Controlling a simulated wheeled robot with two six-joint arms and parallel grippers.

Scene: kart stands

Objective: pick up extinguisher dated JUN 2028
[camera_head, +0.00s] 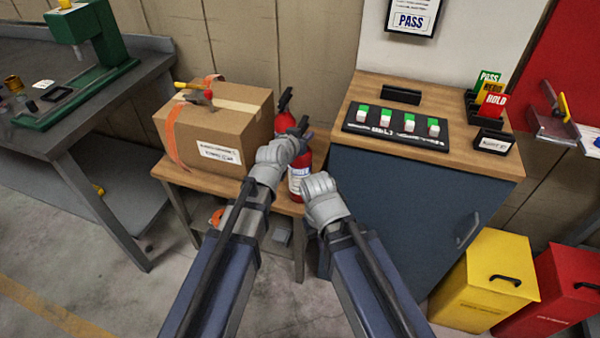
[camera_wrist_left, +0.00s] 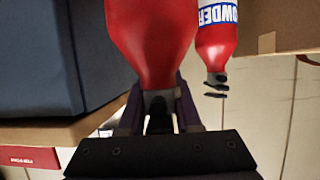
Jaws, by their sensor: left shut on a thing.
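Two red extinguishers stand close together at the right end of the low wooden bench. The front extinguisher (camera_head: 297,183) is partly covered by my arms, and the rear extinguisher (camera_head: 285,122) stands behind it. My left gripper (camera_head: 302,127) is shut on the front extinguisher's neck. In the left wrist view its red body (camera_wrist_left: 150,35) fills the middle, with the neck between my fingers (camera_wrist_left: 160,108). The rear extinguisher (camera_wrist_left: 217,45) shows a POWDER label there, apart from my fingers. No date is readable. My right gripper (camera_head: 319,183) is beside the front extinguisher; its fingers cannot be made out.
A cardboard box (camera_head: 215,135) with a hammer on top stands left of the extinguishers on the bench (camera_head: 190,178). A blue cabinet (camera_head: 400,205) stands close on the right. Yellow (camera_head: 485,285) and red (camera_head: 560,290) bins stand farther right.

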